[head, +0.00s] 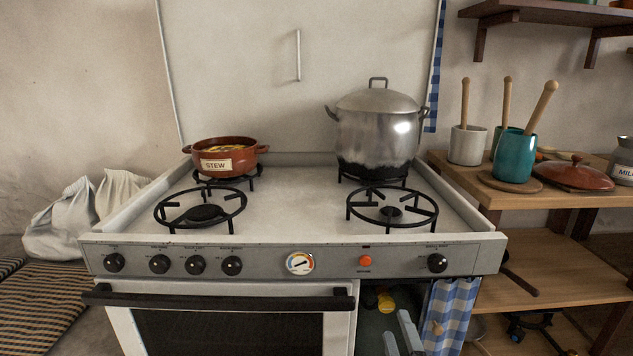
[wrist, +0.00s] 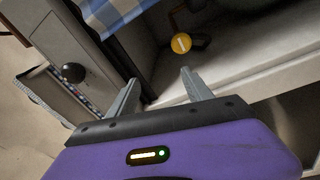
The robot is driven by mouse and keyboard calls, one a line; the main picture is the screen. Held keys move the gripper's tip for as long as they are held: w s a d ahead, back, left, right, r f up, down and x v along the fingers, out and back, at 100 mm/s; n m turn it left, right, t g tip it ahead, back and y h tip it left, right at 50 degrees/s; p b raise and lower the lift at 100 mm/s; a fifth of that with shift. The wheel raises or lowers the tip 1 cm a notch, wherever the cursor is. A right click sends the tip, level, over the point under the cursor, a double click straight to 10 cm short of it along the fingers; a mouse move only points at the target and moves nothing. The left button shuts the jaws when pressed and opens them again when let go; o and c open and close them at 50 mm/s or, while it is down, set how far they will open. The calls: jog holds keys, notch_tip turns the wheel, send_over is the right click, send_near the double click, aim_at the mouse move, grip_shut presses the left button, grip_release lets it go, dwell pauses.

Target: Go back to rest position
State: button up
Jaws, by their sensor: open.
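My gripper (head: 402,334) shows at the bottom of the head view, in front of the open compartment under the right side of the stove. Its two grey fingers are apart with nothing between them. In the wrist view my gripper (wrist: 160,95) is also open and empty. Ahead of the fingers is a round yellow knob or cap (wrist: 181,43) on a dark pipe-like part inside the compartment. It shows yellow in the head view (head: 386,302) too, apart from the fingers.
The stove (head: 290,262) carries a stew pot (head: 222,165) at the back left and a lidded metal pot (head: 377,135) at the back right. A blue checked curtain (head: 446,315) hangs right of the compartment. Wooden shelves (head: 550,270) stand at right, sacks (head: 75,220) at left.

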jog(key=s+d+r+m+g, duration=0.15)
jog(key=s+m, duration=0.65)
jog(key=s, duration=1.5)
jog(key=s+d+m+g, duration=0.1)
jog(key=s+m+g, duration=0.4)
jog(key=s, duration=1.9)
notch_tip(320, 180, up, 24)
jog(key=m+t+p, duration=0.2)
jog(key=p, duration=2.2)
jog(key=shift+h, duration=0.3)
